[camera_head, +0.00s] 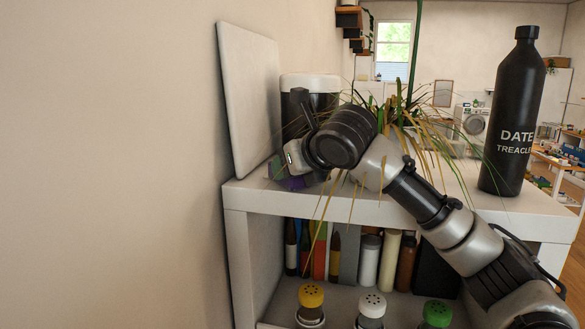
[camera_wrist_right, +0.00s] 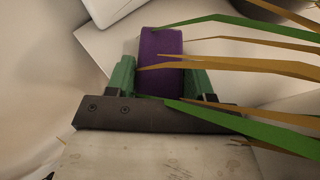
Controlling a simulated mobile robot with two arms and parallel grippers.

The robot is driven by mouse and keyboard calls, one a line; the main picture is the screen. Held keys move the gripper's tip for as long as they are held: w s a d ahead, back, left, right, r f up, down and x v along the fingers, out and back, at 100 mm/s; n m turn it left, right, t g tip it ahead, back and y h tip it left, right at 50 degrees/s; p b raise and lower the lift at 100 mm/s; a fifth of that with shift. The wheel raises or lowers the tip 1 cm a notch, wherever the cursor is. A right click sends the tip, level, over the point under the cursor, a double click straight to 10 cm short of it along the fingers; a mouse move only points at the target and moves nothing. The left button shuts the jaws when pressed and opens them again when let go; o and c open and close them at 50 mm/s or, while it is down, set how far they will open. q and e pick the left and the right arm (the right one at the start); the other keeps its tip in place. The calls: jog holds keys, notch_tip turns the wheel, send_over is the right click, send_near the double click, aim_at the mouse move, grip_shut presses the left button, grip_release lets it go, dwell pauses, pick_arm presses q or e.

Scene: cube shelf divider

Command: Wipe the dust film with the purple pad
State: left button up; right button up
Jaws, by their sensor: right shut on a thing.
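The purple pad (camera_wrist_right: 161,60) stands between the green fingers of my right gripper (camera_wrist_right: 160,75) in the right wrist view, and the gripper is shut on it. In the head view a small part of the purple pad (camera_head: 293,183) shows at my right gripper (camera_head: 281,172), low over the left end of the white shelf top (camera_head: 385,210). Whether the pad touches the surface, I cannot tell. I cannot make out the dust film in either view. My left gripper is not in view.
A white panel (camera_head: 248,100) leans on the wall at left. A black canister with a white lid (camera_head: 311,84) and a plant (camera_head: 440,130) with long drooping leaves crowd my right arm. A black bottle (camera_head: 513,115) stands at right.

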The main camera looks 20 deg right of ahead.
jog(key=shift+w+d+f, duration=0.1)
jog(key=shift+w+d, duration=0.3)
jog(key=shift+w, duration=0.15)
jog(key=shift+s+a+r, duration=0.1)
jog(key=shift+s+a, duration=0.35)
jog(key=shift+s, duration=0.2)
jog(key=shift+s+a+r, duration=0.1)
jog(key=shift+s+a, duration=0.3)
jog(key=shift+s, duration=0.2)
jog(key=shift+r, duration=0.1)
jog(key=shift+r, duration=0.5)
jog(key=s+a, duration=0.5)
jog(key=s, duration=0.3)
jog(key=shift+s+a, duration=0.2)
jog(key=shift+a, duration=0.15)
